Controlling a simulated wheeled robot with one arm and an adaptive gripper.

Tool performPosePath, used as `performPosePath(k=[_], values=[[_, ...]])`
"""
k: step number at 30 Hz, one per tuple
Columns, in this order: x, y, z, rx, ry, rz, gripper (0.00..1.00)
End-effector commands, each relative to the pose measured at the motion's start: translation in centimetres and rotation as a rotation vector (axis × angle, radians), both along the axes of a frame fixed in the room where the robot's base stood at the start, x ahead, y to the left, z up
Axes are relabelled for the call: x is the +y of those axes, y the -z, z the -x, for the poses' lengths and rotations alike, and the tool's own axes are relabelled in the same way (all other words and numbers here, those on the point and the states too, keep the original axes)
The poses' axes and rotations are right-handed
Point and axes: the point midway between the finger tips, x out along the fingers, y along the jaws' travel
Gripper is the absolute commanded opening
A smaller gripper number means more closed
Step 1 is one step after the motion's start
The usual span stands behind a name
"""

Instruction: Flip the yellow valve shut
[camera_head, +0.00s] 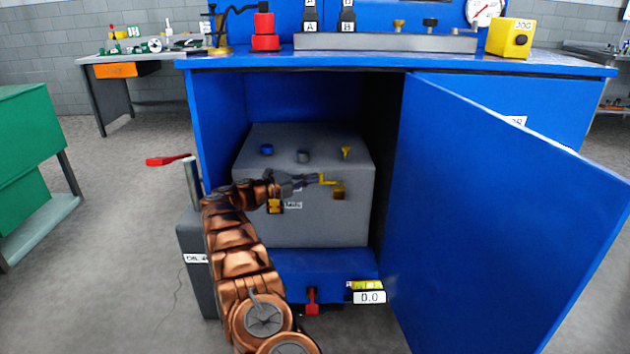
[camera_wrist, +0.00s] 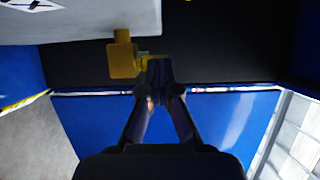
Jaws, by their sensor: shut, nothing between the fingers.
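The yellow valve (camera_head: 339,191) is on the right part of the front face of a grey box inside the open blue cabinet. Its thin yellow lever (camera_head: 325,180) reaches left from the body. My gripper (camera_head: 314,179) is shut and empty, its tips at the lever's left end. In the wrist view the valve body (camera_wrist: 122,56) hangs left of my gripper (camera_wrist: 161,64), and the lever (camera_wrist: 147,57) runs toward the fingertips. The tips overlap the lever's end; I cannot tell whether they touch.
The grey box (camera_head: 260,225) carries blue, grey and yellow knobs on top. The blue cabinet door (camera_head: 500,220) stands open at the right. A red-handled lever (camera_head: 168,160) sticks out left of the cabinet. A second yellow part (camera_head: 275,206) shows beside my arm.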

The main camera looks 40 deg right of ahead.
Motion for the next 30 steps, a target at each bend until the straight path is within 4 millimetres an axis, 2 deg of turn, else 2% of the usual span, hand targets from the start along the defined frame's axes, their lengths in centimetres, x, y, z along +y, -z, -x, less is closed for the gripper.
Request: performPosePath(k=[8, 14, 20, 30], values=[[-0.4, 0.1, 0.6, 0.000, 0.018, -0.002, 0.00], [0.6, 0.2, 0.4, 0.001, 0.018, -0.002, 0.00], [3.5, 0.1, -0.6, 0.001, 0.011, 0.000, 0.00], [9.7, 0.1, -2.4, 0.001, 0.004, 0.000, 0.00]])
